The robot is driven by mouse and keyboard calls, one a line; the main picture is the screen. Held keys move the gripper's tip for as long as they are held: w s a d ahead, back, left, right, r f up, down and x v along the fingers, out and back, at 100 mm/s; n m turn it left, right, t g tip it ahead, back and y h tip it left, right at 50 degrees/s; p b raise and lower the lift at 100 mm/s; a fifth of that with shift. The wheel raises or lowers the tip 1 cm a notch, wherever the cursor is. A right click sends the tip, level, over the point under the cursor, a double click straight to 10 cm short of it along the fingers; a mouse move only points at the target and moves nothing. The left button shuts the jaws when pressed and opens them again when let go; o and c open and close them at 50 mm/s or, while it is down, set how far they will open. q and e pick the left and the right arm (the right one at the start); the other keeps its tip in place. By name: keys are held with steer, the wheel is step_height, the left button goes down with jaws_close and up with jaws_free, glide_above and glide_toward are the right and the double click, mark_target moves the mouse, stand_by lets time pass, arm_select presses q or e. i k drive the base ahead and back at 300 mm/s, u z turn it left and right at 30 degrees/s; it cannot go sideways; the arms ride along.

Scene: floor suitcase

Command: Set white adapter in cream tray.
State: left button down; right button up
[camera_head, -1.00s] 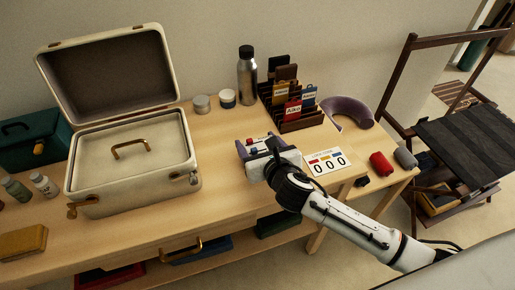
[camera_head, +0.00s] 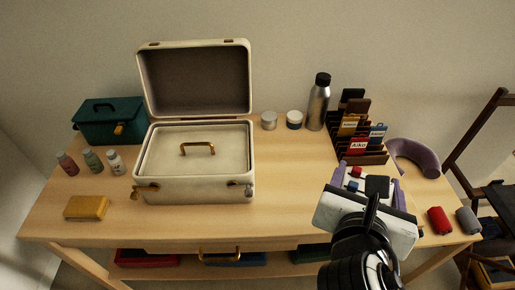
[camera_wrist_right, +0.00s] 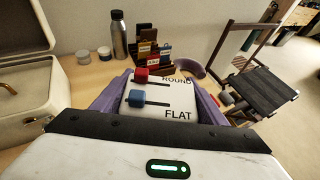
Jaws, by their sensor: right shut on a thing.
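The white adapter (camera_wrist_right: 165,98), marked ROUND and FLAT with a red and a blue slider, is between the purple fingers of my right gripper (camera_wrist_right: 150,92) in the wrist view. In the head view the right gripper (camera_head: 367,180) is shut on it over the right part of the table; the adapter (camera_head: 366,176) is partly hidden by the gripper's body. The cream tray (camera_head: 173,162), with a brass handle, sits inside the open cream suitcase (camera_head: 196,189), left of centre and well left of the gripper. My left gripper is not in view.
A green box (camera_head: 108,126), small bottles (camera_head: 92,161) and a yellow block (camera_head: 87,207) lie left of the suitcase. A steel bottle (camera_head: 318,103), two jars and a card rack (camera_head: 357,145) stand behind. Bare table (camera_head: 290,185) lies between suitcase and gripper.

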mark_target(230, 153)
steer(key=u, duration=3.45)
steer(key=k, duration=1.25)
steer(key=z, duration=1.35)
steer(key=i, duration=0.5)
steer(key=z, duration=0.1)
